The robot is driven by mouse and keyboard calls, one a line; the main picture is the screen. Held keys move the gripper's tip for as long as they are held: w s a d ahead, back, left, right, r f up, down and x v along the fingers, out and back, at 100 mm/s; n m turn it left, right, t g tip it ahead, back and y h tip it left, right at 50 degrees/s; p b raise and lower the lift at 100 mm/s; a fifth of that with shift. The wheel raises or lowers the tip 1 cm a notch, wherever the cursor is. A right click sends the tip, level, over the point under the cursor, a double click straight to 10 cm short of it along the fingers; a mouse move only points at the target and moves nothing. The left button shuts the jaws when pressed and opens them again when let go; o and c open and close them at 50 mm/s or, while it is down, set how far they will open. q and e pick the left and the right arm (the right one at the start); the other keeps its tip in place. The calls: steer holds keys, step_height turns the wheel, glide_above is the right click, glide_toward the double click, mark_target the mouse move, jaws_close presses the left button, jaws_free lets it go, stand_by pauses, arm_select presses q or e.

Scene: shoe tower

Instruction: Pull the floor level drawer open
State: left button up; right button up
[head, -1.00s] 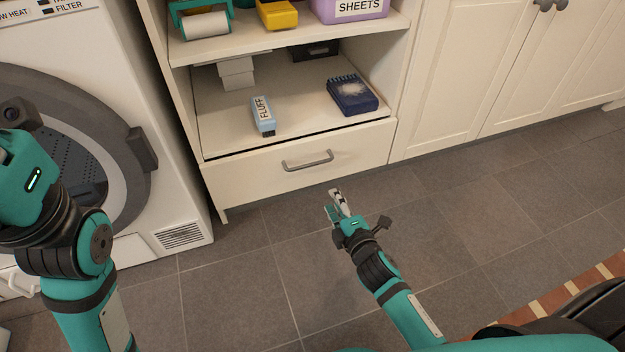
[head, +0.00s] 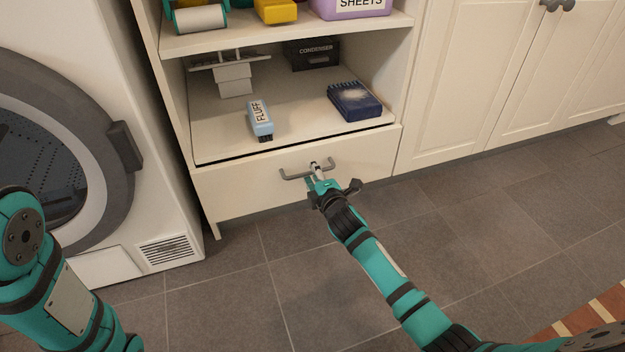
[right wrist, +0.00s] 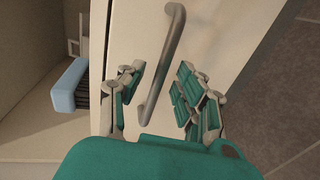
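The floor level drawer (head: 240,190) is shut at the bottom of the cream shelf unit, with a grey bar handle (head: 292,175) on its front. The drawer front also shows in the right wrist view (right wrist: 215,45). My right gripper (head: 314,172) is at the right part of the handle. In the right wrist view, its two fingers (right wrist: 158,95) are apart, one on each side of the handle bar (right wrist: 172,55), with gaps showing. My left arm shows at the lower left of the head view, but its gripper is out of the frame.
A washer or dryer (head: 150,190) stands left. The tiled floor (head: 400,225) before the drawer is clear.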

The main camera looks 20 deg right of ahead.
steer(key=shift+w, duration=0.45)
jaws_close()
stand_by(0.3)
